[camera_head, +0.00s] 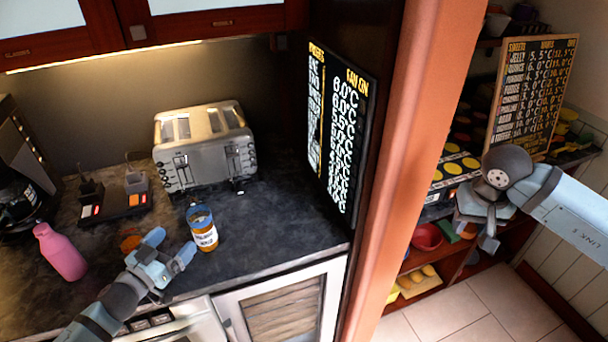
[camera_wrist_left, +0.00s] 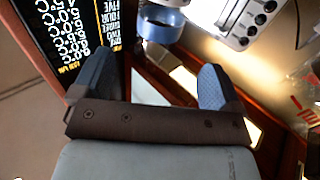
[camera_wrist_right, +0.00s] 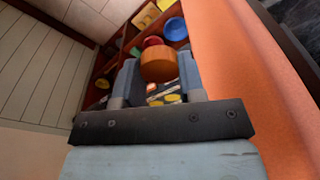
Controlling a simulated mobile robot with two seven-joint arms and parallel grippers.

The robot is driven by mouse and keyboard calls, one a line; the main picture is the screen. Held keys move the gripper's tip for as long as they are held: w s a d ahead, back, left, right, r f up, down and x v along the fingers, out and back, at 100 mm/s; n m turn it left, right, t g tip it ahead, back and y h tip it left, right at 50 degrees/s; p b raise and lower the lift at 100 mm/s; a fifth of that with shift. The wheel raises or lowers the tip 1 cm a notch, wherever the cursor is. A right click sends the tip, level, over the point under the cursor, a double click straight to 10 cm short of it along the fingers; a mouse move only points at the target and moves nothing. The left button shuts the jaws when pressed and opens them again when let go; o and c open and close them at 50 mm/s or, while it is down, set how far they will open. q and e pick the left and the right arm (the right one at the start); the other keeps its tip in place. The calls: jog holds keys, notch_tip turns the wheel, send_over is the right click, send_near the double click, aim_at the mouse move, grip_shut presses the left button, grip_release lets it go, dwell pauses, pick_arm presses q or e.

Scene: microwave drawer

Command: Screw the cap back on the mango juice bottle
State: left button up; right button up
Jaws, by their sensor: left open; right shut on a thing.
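The bottle (camera_head: 204,234), a short jar with orange contents, a white label and an open-looking blue rim, stands upright on the dark counter. I cannot read its label. My left gripper (camera_head: 174,252) is open beside it, just left and in front. In the left wrist view a blue ring (camera_wrist_left: 160,24), apparently the bottle's rim, shows beyond the open fingers (camera_wrist_left: 158,85). My right gripper (camera_head: 478,222) is far right, before the shelves, in the air. In the right wrist view its fingers (camera_wrist_right: 158,82) are shut on an orange-brown round piece (camera_wrist_right: 158,66), which looks like the cap.
A pink bottle (camera_head: 60,252) and a flat orange-brown disc (camera_head: 131,239) are on the counter at left. A toaster (camera_head: 204,146) stands behind the jar. A menu board (camera_head: 338,130) and an orange post (camera_head: 400,170) stand between my two grippers.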

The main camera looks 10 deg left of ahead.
pick_arm(q)
jog(key=p+x, duration=0.2)
jog(key=x, duration=0.7)
jog(key=shift+w, duration=0.4)
pick_arm(e)
notch_tip(320, 180, up, 2)
jog(key=shift+r, duration=0.1)
pick_arm(q)
jog(key=c, duration=0.9)
jog(key=o, duration=0.9)
send_near(191, 224)
jog(key=shift+w+d+r, duration=0.2)
jog(key=shift+w+d, duration=0.1)
jog(key=shift+w, duration=0.1)
